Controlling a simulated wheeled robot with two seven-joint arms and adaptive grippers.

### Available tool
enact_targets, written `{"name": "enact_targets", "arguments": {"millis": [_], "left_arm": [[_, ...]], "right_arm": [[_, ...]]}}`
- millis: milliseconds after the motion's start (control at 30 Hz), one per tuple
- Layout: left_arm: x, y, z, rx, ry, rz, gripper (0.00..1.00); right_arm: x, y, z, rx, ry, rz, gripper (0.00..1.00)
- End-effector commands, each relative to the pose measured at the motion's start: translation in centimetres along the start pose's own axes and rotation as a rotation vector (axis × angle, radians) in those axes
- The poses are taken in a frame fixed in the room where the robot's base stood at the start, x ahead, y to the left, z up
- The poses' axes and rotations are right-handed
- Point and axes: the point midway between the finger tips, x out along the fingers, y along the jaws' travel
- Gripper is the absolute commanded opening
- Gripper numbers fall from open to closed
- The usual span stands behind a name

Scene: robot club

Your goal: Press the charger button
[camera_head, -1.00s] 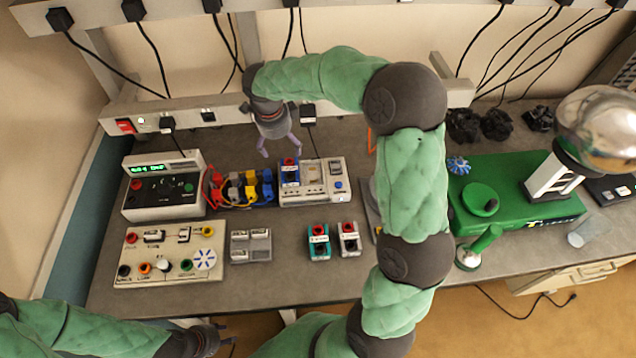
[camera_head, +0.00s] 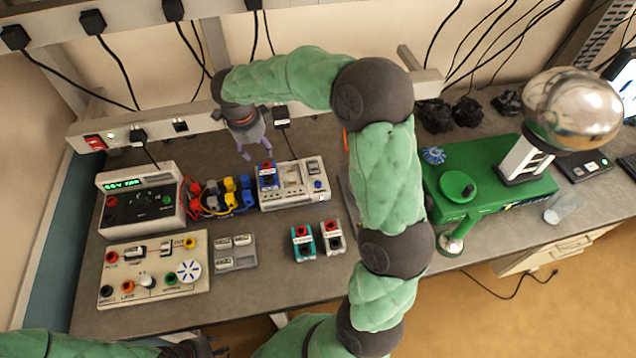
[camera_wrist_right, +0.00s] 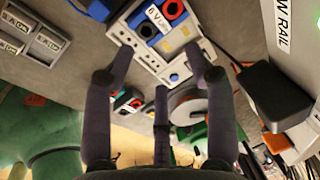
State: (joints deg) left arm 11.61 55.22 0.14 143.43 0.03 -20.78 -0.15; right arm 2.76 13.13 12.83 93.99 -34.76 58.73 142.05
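The charger (camera_head: 281,199) is a pale grey box with a blue battery block (camera_head: 267,176) in its left part. A small blue round button (camera_head: 318,184) sits on its right part; it also shows in the right wrist view (camera_wrist_right: 174,77), between my fingers. My right gripper (camera_head: 256,150) hangs behind and above the charger's back left corner, fingers apart. In the wrist view the right gripper (camera_wrist_right: 160,62) is open and empty, its fingers reaching toward the charger (camera_wrist_right: 190,37). My left gripper (camera_head: 207,350) is at the bottom edge, mostly cut off.
A power supply with a green display (camera_head: 140,205) stands left of the charger, with coloured clips (camera_head: 220,195) between. A connector panel (camera_head: 155,275), grey block (camera_head: 235,253) and two small batteries (camera_head: 302,243) lie in front. A green machine (camera_head: 490,180) stands right, beyond my right arm.

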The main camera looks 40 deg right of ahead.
Motion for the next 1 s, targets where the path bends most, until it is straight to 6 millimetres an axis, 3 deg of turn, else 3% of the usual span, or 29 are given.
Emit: {"name": "enact_targets", "arguments": {"millis": [33, 133, 167, 1000], "left_arm": [[0.0, 0.0, 0.0, 0.0, 0.0, 0.0, 0.4], [0.0, 0.0, 0.0, 0.0, 0.0, 0.0, 0.4], [0.0, 0.0, 0.0, 0.0, 0.0, 0.0, 0.4], [0.0, 0.0, -0.01, 0.0, 0.0, 0.0, 0.4]], "right_arm": [[0.0, 0.0, 0.0, 0.0, 0.0, 0.0, 0.3], [0.0, 0.0, 0.0, 0.0, 0.0, 0.0, 0.02], [0.0, 0.0, 0.0, 0.0, 0.0, 0.0, 0.0], [0.0, 0.0, 0.0, 0.0, 0.0, 0.0, 0.0]]}}
